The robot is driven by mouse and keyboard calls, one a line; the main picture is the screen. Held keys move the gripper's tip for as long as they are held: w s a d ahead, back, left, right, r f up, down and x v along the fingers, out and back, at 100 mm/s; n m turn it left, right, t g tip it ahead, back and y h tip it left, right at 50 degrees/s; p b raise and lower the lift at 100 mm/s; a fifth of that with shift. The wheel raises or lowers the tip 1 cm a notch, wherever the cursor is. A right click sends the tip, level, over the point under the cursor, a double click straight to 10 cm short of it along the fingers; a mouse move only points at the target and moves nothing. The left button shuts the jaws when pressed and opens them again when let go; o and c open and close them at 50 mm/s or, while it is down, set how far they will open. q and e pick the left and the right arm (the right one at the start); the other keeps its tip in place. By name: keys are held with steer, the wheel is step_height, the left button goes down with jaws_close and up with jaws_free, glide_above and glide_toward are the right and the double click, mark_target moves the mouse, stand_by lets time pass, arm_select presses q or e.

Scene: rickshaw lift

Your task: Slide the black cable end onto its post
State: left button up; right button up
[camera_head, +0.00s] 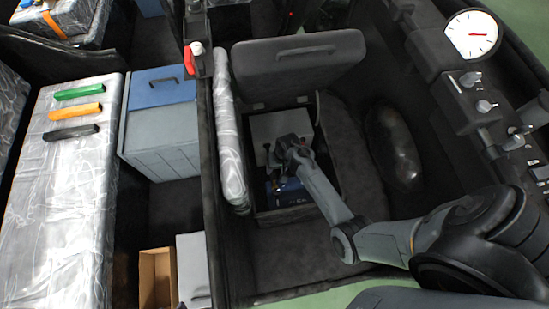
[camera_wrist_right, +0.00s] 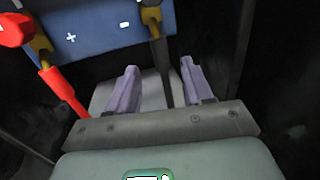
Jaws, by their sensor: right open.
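The blue battery (camera_wrist_right: 95,32) with plus and minus marks fills the top of the right wrist view. In the head view the battery (camera_head: 290,192) sits in the open compartment under the raised seat. The black cable (camera_wrist_right: 165,82) runs down from a brassy end piece (camera_wrist_right: 154,31) beside the minus mark. I cannot tell whether that end sits on its post or only over it. My right gripper (camera_wrist_right: 160,68) is open, with one finger on each side of the black cable. In the head view the right gripper (camera_head: 281,152) reaches into the compartment. My left gripper is out of view.
A red cable (camera_wrist_right: 65,92) with a red cap (camera_wrist_right: 15,30) is on the plus side. The compartment walls are close around my right gripper. The raised seat (camera_head: 300,62) stands behind it. Green, orange and black bars lie on the wrapped seat (camera_head: 60,190) at left.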

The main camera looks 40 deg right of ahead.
steer(key=r, duration=0.1)
steer(key=r+p, duration=0.1)
steer(key=r, duration=0.3)
steer(key=shift+s+d+r, duration=0.15)
steer(key=shift+s+d, duration=0.15)
steer(key=shift+d, duration=0.1)
